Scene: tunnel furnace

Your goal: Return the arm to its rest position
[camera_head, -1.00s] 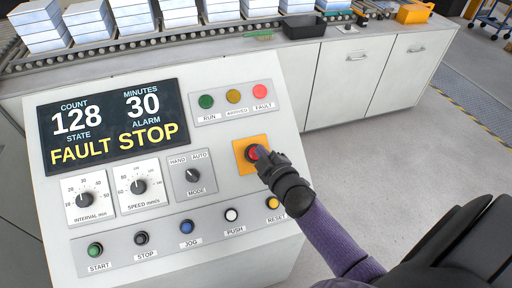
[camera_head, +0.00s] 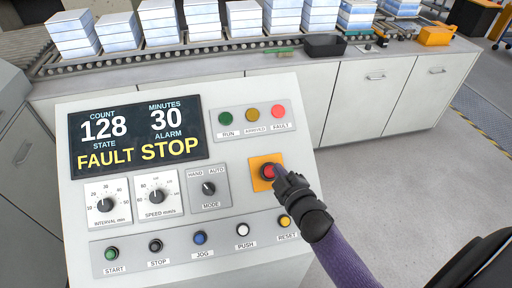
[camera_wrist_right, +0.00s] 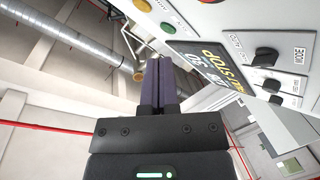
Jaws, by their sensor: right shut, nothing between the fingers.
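My right gripper (camera_head: 279,175) is at the red button on the orange square plate (camera_head: 258,183) of the control panel. Its closed fingertips are right beside the red button (camera_head: 268,171) and overlap its right edge in the head view. I cannot tell whether they touch it. In the right wrist view the two dark purple fingers (camera_wrist_right: 159,82) are together with nothing between them. The panel display (camera_head: 138,138) reads FAULT STOP, count 128, minutes 30. My left gripper is not in view.
Below the plate is a row of buttons, with the yellow RESET button (camera_head: 285,221) close to my right gripper. Behind the panel, a roller conveyor (camera_head: 150,60) carries stacks of pale blocks above white cabinets (camera_head: 365,97). Open floor (camera_head: 420,180) lies to the right.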

